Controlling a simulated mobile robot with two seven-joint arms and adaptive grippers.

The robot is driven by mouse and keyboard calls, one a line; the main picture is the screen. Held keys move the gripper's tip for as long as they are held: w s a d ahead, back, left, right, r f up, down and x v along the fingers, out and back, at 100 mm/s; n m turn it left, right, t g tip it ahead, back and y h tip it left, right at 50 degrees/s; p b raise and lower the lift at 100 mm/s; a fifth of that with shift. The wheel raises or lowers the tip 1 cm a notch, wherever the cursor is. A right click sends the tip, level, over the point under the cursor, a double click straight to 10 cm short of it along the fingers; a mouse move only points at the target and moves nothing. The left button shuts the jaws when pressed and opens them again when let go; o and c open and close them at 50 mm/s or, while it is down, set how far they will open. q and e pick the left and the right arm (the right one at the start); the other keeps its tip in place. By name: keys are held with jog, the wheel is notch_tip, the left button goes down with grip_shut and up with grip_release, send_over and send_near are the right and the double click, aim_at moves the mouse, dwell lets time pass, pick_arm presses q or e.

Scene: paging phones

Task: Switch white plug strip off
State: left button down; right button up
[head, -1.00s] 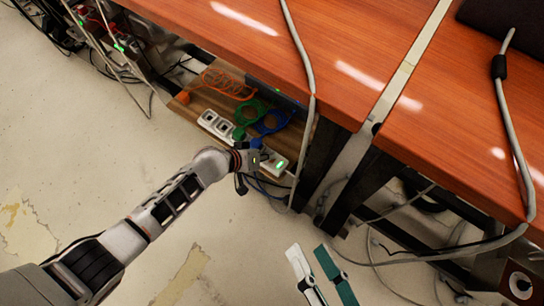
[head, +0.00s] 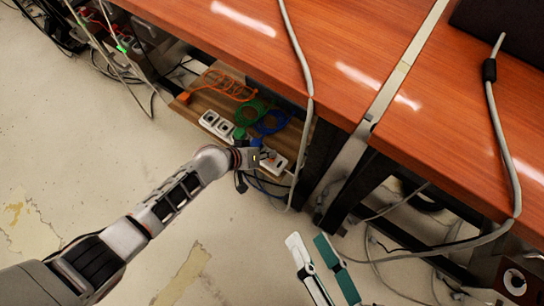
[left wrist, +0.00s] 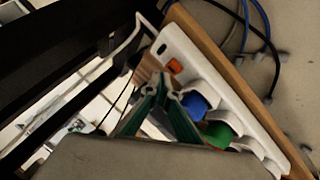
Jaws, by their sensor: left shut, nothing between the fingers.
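The white plug strip (head: 279,162) lies on a wooden shelf under the red-brown table, with green and blue plugs in its sockets. In the left wrist view the strip (left wrist: 181,45) runs diagonally, and its rocker switch (left wrist: 175,66) looks orange-red and unlit. My left gripper (head: 262,158) is at the switch end of the strip. Its green fingers (left wrist: 163,80) are shut and empty, tips close beside the switch; I cannot tell whether they touch it. My right gripper (head: 306,241) is open and empty, low in the head view over the floor.
Orange, green and blue coiled cords lie on the wooden shelf (head: 183,108) behind the strip. A grey cable (head: 309,75) hangs over the table edge beside the strip. Dark table legs stand right of it. The floor (head: 150,150) in front is clear.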

pick_arm(q)
jog(key=r, duration=0.1)
jog(key=r+p, duration=0.1)
jog(key=r, duration=0.1)
jog(key=shift+w, duration=0.25)
jog(key=shift+r+p, duration=1.3)
jog(key=shift+r, duration=0.25)
jog(key=shift+s, duration=0.1)
pick_arm(e)
notch_tip(320, 180, up, 7)
jog(key=w+t, duration=0.1)
jog(key=w, duration=0.1)
jog(key=shift+w+t, duration=0.2)
jog(key=shift+t, duration=0.1)
pick_arm(q)
jog(key=shift+s+f, duration=0.1)
jog(key=shift+f, duration=0.05)
